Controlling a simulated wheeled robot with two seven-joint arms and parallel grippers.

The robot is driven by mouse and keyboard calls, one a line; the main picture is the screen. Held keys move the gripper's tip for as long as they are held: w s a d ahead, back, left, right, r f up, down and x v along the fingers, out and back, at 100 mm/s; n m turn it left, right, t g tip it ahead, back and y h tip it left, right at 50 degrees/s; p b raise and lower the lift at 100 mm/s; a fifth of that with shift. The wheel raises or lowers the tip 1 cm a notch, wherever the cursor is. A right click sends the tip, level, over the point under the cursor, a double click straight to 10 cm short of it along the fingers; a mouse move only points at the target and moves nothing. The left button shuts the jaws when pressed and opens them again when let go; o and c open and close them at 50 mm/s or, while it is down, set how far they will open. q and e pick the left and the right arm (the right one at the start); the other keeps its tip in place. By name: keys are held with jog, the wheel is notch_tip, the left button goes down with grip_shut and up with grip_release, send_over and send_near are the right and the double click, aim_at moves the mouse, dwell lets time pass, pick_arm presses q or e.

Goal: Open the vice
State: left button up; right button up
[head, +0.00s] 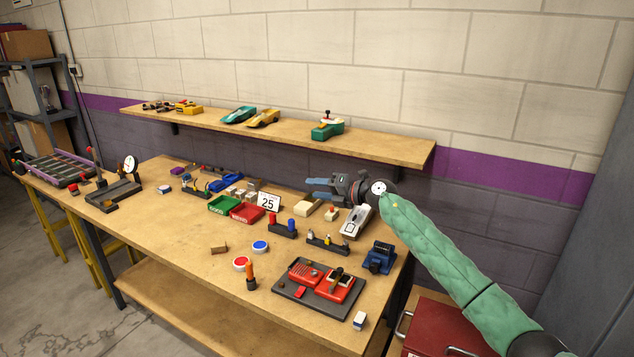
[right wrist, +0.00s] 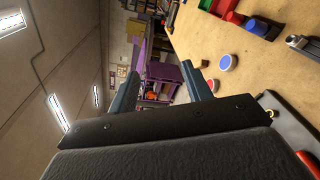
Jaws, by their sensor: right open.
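The small blue vice (head: 380,257) stands at the right edge of the workbench in the head view. It is too small there to tell how far its jaws are apart. My right gripper (head: 316,188) is above the back of the bench, behind and to the left of the vice, well apart from it. Its fingers point left. In the right wrist view its two fingers (right wrist: 160,82) are spread with nothing between them. I cannot make out the vice in that view. My left gripper is not in view.
A dark board with red parts (head: 292,289) lies left of the vice on the workbench (head: 190,232). A grey-white device (head: 356,222) and a small rack (head: 327,243) are close behind it. A shelf (head: 385,143) with toy cars runs along the wall.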

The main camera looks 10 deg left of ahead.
jog(key=shift+w+a+r+t+y, duration=0.15)
jog(key=shift+w+r+t+y, duration=0.15)
jog(key=shift+r, duration=0.2)
jog(key=shift+w+a+r+t+y, duration=0.1)
jog(key=shift+w+r+t+y, duration=0.15)
jog(key=shift+r+t, duration=0.2)
jog(key=shift+r, duration=0.1)
